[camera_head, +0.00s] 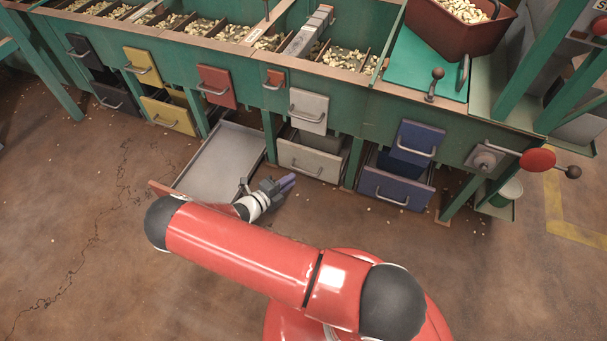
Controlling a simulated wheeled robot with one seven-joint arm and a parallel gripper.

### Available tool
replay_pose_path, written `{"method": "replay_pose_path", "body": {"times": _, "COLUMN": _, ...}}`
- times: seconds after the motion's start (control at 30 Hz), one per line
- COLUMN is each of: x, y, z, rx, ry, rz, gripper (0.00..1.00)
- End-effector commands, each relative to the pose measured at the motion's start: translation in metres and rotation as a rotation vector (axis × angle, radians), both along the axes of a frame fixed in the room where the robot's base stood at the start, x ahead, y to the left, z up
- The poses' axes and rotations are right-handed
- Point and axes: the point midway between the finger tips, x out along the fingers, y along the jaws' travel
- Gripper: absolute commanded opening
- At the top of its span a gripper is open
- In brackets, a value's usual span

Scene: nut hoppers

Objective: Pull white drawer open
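The lower white drawer (326,160) sits low in the green bench, with a grey bar handle across its front. A dark gap shows above its front panel. A smaller white panel (309,102) with its own handle is mounted above it. My gripper (288,182) is low near the floor, in front of and slightly left of the lower white drawer, and looks apart from its handle. Its fingers point right. They are small and seen from above, so whether they are open or shut is unclear.
A grey tray-like drawer with a reddish front (222,160) is pulled far out left of my gripper. A blue drawer (395,190) is right of the white one. A red knob lever (537,159) sticks out at right. The brown floor in front is mostly clear, with scattered nuts.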

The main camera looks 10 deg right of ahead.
Motion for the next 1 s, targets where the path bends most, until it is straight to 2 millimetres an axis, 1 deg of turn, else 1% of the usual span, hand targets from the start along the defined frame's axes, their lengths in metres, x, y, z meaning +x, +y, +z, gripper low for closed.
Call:
{"method": "replay_pose_path", "body": {"times": 0.3, "x": 0.025, "y": -0.042, "z": -0.009, "rx": 0.001, "ry": -0.001, "rz": -0.003, "gripper": 0.17}}
{"method": "replay_pose_path", "body": {"times": 0.43, "x": 0.032, "y": -0.055, "z": -0.012, "rx": 0.002, "ry": -0.002, "rz": -0.005, "gripper": 0.17}}
{"method": "replay_pose_path", "body": {"times": 0.6, "x": 0.036, "y": -0.062, "z": -0.013, "rx": 0.003, "ry": -0.002, "rz": -0.005, "gripper": 0.17}}
{"method": "replay_pose_path", "body": {"times": 0.8, "x": 0.037, "y": -0.062, "z": -0.012, "rx": 0.004, "ry": -0.003, "rz": -0.004, "gripper": 0.17}}
{"method": "replay_pose_path", "body": {"times": 0.83, "x": 0.037, "y": -0.062, "z": -0.012, "rx": 0.004, "ry": -0.003, "rz": -0.004, "gripper": 0.16}}
{"method": "replay_pose_path", "body": {"times": 0.9, "x": 0.037, "y": -0.062, "z": -0.012, "rx": 0.004, "ry": -0.003, "rz": -0.004, "gripper": 0.07}}
{"method": "replay_pose_path", "body": {"times": 0.97, "x": 0.037, "y": -0.062, "z": -0.012, "rx": 0.004, "ry": -0.003, "rz": -0.004, "gripper": 0.00}}
{"method": "replay_pose_path", "body": {"times": 1.0, "x": 0.037, "y": -0.062, "z": -0.012, "rx": 0.005, "ry": -0.002, "rz": -0.004, "gripper": 0.00}}
